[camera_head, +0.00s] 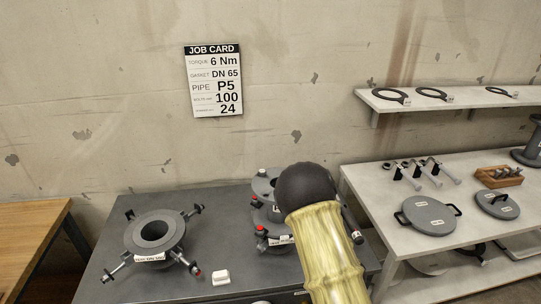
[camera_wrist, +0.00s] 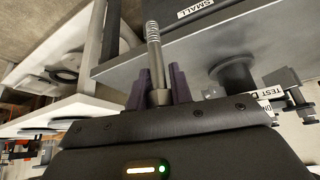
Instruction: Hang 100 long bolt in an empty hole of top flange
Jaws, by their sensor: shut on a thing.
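In the wrist view my gripper (camera_wrist: 160,86) is shut on a long threaded bolt (camera_wrist: 153,48), its grey shank sticking out past the purple fingers. In the head view my arm hides the gripper and the bolt. A stacked flange assembly (camera_head: 262,190) with red-tipped parts stands on the dark table, partly behind my arm; its top flange holes cannot be made out. To its left a labelled round fixture (camera_head: 155,232) has several arms around it. In the wrist view a dark flanged part (camera_wrist: 235,72) with a TEST label lies right of the bolt, apart from it.
The dark table (camera_head: 215,211) carries a small white block (camera_head: 221,277). The right-hand grey table (camera_head: 375,186) holds several bolts, round lids (camera_head: 429,215) and a wooden bolt holder (camera_head: 498,177). Rings lie on the wall shelf (camera_head: 445,107). The job card (camera_head: 213,81) reads P5, 100, 24.

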